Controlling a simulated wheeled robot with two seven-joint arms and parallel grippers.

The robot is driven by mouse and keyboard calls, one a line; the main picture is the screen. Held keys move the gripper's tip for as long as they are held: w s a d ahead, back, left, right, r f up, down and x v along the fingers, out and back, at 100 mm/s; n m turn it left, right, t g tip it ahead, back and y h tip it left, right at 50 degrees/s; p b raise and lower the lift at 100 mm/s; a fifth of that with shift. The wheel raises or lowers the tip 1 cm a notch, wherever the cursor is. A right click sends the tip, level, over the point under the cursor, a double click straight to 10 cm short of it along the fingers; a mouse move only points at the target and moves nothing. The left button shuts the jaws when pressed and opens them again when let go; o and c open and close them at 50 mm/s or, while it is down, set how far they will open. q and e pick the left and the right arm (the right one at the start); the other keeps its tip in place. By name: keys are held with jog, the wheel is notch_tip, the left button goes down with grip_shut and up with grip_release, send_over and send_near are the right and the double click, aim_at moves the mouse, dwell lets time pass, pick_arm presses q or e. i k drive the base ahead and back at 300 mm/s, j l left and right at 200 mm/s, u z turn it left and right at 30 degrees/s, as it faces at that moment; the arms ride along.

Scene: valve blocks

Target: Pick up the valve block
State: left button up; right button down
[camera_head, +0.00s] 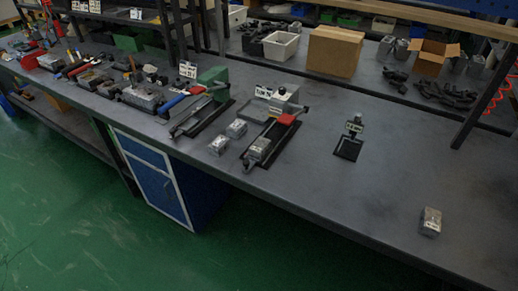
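A small grey valve block (430,222) stands alone near the front edge at the right end of the dark workbench (370,205). Two similar grey blocks, a nearer one (218,145) and a farther one (236,129), stand near the front edge around the middle. Neither of my grippers shows in the head view.
A small black stand with a label (349,147) stands between the fixture and the lone block. Cardboard boxes (334,51), a white bin (281,45) and black parts (445,95) lie farther back. Tools crowd the left. The bench around the lone block is clear.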

aim_at(259, 149)
jog(key=i+j+z, duration=0.2)
jog(key=i+j, duration=0.2)
jog(key=j, duration=0.2)
jog(key=i+j+z, duration=0.1)
jog(key=j, duration=0.2)
jog(key=i, duration=0.05)
